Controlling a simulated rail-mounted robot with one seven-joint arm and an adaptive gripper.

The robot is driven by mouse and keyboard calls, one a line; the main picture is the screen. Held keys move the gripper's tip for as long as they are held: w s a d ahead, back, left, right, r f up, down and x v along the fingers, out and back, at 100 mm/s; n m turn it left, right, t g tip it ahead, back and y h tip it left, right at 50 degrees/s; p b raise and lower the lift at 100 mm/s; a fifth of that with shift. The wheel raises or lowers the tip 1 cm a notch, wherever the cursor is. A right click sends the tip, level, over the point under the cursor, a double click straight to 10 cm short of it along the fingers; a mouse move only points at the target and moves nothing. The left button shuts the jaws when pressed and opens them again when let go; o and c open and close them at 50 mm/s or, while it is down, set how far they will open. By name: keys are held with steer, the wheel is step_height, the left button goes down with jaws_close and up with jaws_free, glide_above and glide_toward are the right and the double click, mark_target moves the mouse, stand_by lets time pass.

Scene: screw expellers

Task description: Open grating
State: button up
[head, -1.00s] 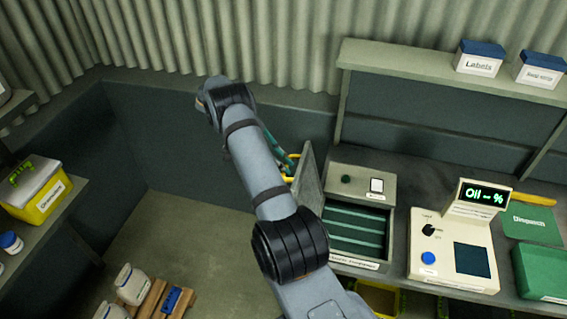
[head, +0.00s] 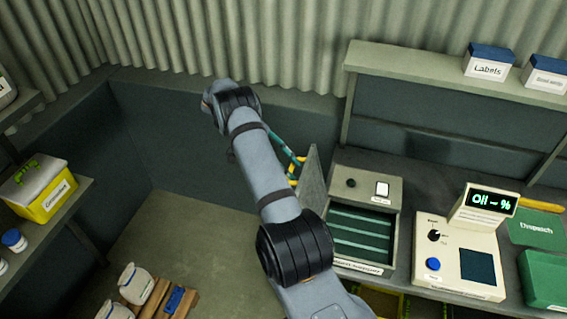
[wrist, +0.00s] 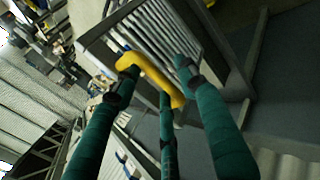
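The grating (head: 313,178) stands raised, tilted up at the left side of the grey box on the bench. In the wrist view the grating (wrist: 222,48) shows its parallel bars and frame, with a yellow handle (wrist: 150,74) on it. The handle (head: 293,181) also shows in the head view, partly hidden by the grating and fingers. My gripper (wrist: 160,82) has its teal fingers spread around the yellow handle, with the tips at or very close to it. Whether they clamp it is unclear. In the head view my gripper (head: 284,146) is mostly behind my arm.
The grey box (head: 362,222) shows green slats inside. A cream oil meter (head: 460,255) and a green dispatch tray (head: 545,280) stand to its right. A shelf with a yellow container (head: 42,190) is at the left. Sacks (head: 137,284) lie on a pallet below. Open floor lies left of the bench.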

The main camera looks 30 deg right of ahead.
steer(key=v, duration=0.7)
steer(key=shift+a, duration=0.15)
steer(key=shift+s, duration=0.1)
steer(key=shift+x, duration=2.65)
